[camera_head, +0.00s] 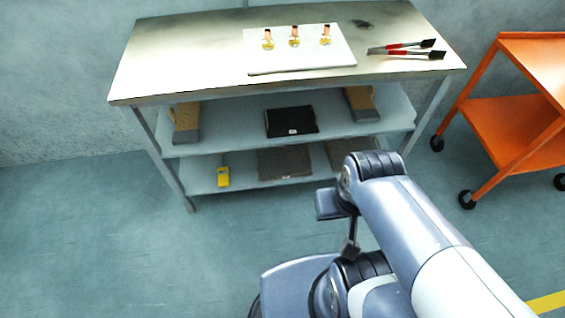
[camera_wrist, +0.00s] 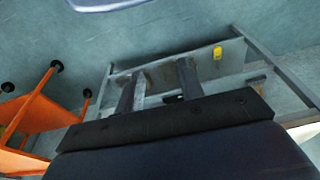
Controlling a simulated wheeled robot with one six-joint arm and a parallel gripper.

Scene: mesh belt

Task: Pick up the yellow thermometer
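The yellow thermometer (camera_head: 223,177) stands or lies near the front edge of the lowest shelf of the metal bench, left of its middle. It has a thin tip pointing up and away. In the wrist view it is a small yellow shape (camera_wrist: 217,53), beyond my fingers and to their right. My gripper (camera_wrist: 160,70) shows two grey fingers spread apart with nothing between them. It is well away from the thermometer.
The metal bench (camera_head: 205,68) holds a white board (camera_head: 300,63) with small bottles, and red-handled brushes (camera_head: 405,50). The middle shelf (camera_head: 235,128) overhangs the thermometer. A dark flat box (camera_head: 285,164) lies to its right. An orange cart (camera_head: 515,110) stands right. Floor before the bench is clear at left.

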